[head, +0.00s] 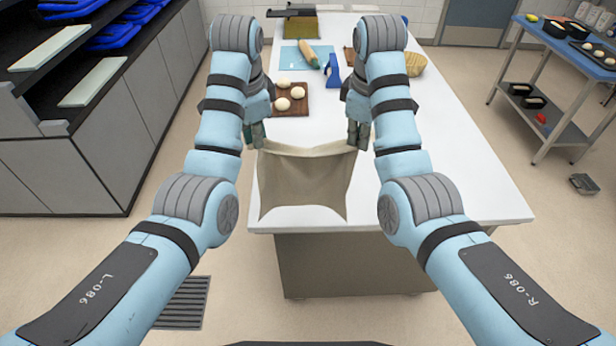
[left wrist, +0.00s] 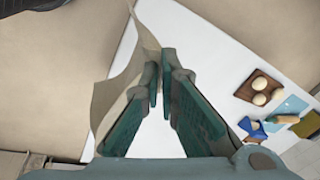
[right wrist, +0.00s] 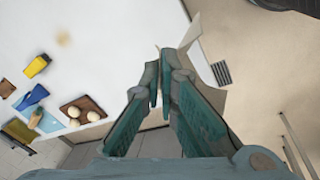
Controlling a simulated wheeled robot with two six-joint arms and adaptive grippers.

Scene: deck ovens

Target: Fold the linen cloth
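The beige linen cloth (head: 305,182) hangs between my two grippers in the head view, its upper corners at the fingers and its top edge sagging slightly. Its lower part is over the near end of the white table. My left gripper (head: 257,138) is shut on one upper corner; in the left wrist view the cloth (left wrist: 125,85) runs from the fingertips (left wrist: 160,82). My right gripper (head: 358,135) is shut on the other upper corner; in the right wrist view the fingertips (right wrist: 160,80) are close together, with the cloth (right wrist: 200,70) beyond them, partly hidden by the fingers.
The white table (head: 440,170) is clear to the right of the cloth. Further back are a brown board (head: 292,111) with dough balls, a rolling pin (head: 308,54), a blue tool (head: 333,72) and a basket (head: 415,64). A blue-topped trolley (head: 560,45) stands at right.

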